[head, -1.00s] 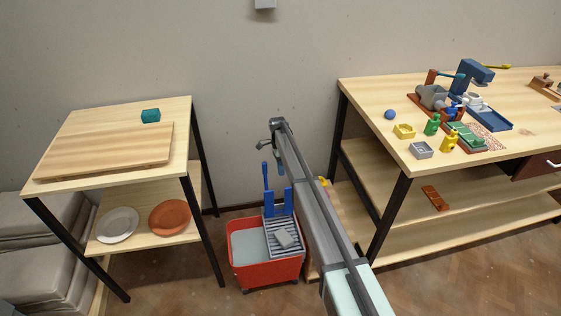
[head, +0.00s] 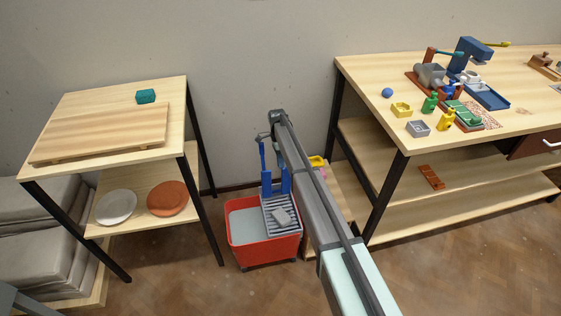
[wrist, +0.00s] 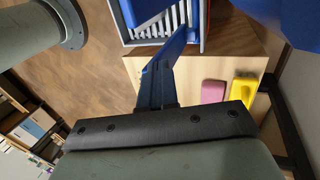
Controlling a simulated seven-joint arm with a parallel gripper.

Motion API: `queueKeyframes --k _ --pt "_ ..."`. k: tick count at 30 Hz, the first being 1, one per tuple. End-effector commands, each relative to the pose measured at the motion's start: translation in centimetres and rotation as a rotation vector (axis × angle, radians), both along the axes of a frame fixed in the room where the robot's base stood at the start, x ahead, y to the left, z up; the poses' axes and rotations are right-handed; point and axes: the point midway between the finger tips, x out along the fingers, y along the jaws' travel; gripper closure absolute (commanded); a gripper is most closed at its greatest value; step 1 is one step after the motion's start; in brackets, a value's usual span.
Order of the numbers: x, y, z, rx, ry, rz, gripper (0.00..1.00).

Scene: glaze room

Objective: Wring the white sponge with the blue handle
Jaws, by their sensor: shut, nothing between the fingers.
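The white sponge (head: 283,217), greyish in this light, lies on the slatted grey tray (head: 268,203) of the wringer over the red bucket. The blue handle (head: 263,157) stands roughly upright behind that tray, beside blue side posts. My gripper (head: 263,137) is at the handle's upper end; whether it touches the handle I cannot tell. In the wrist view my gripper (wrist: 158,72) is shut with nothing held, in front of blue wringer parts and the slatted tray (wrist: 165,22). The sponge cannot be made out in the wrist view.
The red bucket (head: 262,252) holds greyish water and stands on the floor between a left shelf table (head: 180,110) and a right workbench (head: 365,105). A low wooden stand with a yellow item (wrist: 243,90) and a pink block (wrist: 213,92) is close to the bucket's right.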

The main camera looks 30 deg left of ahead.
Motion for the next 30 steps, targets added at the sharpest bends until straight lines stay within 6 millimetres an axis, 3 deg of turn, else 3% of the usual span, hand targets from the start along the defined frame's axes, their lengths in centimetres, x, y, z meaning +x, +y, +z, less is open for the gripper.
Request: queueKeyframes --k 13,30 --pt "-5.0 -5.0 -0.8 0.192 -0.192 0.000 1.00" --pt "-10.9 -10.9 -6.3 0.528 -0.527 -0.001 1.00"
